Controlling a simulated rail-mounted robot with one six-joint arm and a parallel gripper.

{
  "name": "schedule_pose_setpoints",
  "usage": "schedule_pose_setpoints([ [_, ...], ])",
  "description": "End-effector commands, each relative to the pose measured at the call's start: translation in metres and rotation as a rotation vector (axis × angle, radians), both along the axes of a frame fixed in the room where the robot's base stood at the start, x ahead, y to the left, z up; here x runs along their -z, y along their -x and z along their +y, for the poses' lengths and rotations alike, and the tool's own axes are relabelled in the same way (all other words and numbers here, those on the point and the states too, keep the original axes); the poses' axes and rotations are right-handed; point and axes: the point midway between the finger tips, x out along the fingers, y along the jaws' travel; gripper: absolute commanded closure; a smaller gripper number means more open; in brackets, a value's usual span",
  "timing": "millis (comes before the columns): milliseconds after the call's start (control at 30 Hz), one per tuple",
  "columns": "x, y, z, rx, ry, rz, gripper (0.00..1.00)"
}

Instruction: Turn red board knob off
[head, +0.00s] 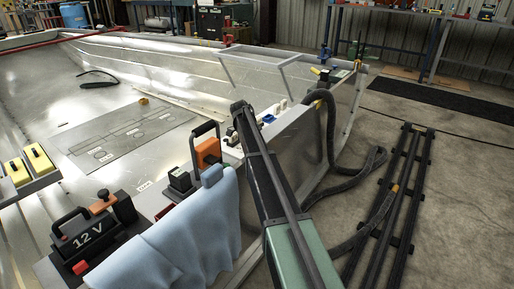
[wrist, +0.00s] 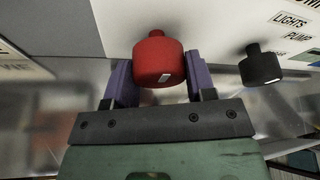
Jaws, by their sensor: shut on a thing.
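The red board knob (wrist: 158,62) is a round red knob with a white mark on its lower edge, in the upper middle of the wrist view. It sits on a white panel (wrist: 215,20). My gripper (wrist: 160,80) has its two purple fingers on either side of the knob and is shut on it. In the head view my arm reaches away toward the white panel (head: 290,123), and the red knob and the fingertips are hidden there.
A black knob (wrist: 262,66) stands right of the red one, by LIGHTS and PUMP labels. In the head view, a blue cloth (head: 190,235), an orange-and-black device (head: 207,150) and a 12 V battery box (head: 85,240) are left of my arm. A black hose (head: 345,180) lies right.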

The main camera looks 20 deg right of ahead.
Motion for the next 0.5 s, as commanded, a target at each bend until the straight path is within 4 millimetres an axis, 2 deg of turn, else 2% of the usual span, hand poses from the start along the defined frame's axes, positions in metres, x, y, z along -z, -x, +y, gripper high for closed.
schedule_pose_setpoints([
  [67, 0.0001, -0.0003, 0.0001, 0.000, 0.000, 0.000, 0.73],
  [100, 0.0001, -0.0003, 0.0001, 0.000, 0.000, 0.000, 0.48],
  [233, 0.0001, -0.0003, 0.0001, 0.000, 0.000, 0.000, 0.28],
  [267, 0.0001, -0.0003, 0.0000, 0.000, 0.000, 0.000, 0.25],
  [500, -0.0003, -0.0002, 0.0001, 0.001, 0.000, 0.000, 0.25],
])
